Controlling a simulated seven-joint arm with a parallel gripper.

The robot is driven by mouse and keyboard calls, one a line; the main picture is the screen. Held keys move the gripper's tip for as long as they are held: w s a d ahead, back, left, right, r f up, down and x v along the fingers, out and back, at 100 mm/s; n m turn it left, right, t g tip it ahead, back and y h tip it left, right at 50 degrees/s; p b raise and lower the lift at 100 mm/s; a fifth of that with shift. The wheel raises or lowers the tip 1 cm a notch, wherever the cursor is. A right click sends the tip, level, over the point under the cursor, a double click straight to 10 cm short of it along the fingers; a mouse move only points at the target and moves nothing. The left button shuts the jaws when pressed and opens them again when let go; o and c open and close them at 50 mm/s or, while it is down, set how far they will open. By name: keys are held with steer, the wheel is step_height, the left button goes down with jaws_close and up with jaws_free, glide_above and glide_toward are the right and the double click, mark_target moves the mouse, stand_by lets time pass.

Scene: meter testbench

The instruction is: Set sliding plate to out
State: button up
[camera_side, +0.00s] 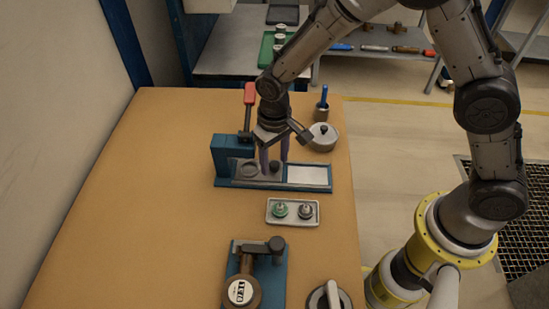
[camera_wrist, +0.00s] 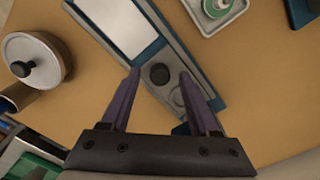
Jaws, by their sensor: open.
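The sliding plate (camera_side: 249,170) is a grey plate with a round recess and a dark knob (camera_side: 275,168). It lies in the left part of a blue fixture (camera_side: 222,183), under a blue block with a red-handled lever. A pale bright panel (camera_side: 307,175) fills the fixture's right part. My gripper (camera_side: 274,159) points down over the plate, open, with one purple finger on each side of the knob. In the wrist view the knob (camera_wrist: 159,74) shows between the fingertips; whether they touch it I cannot tell. Part of the plate is hidden behind the right finger there.
A small tray (camera_side: 293,222) with a green and a dark part stands in front of the fixture. A lidded pot (camera_side: 322,137) and a cup with a blue tool (camera_side: 322,110) stand behind it. The red lever (camera_side: 250,95) rises close left of my gripper. A gauge stand (camera_side: 240,291) is at the front.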

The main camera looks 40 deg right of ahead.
steer(key=shift+f, duration=0.15)
jaws_close()
stand_by(1.4)
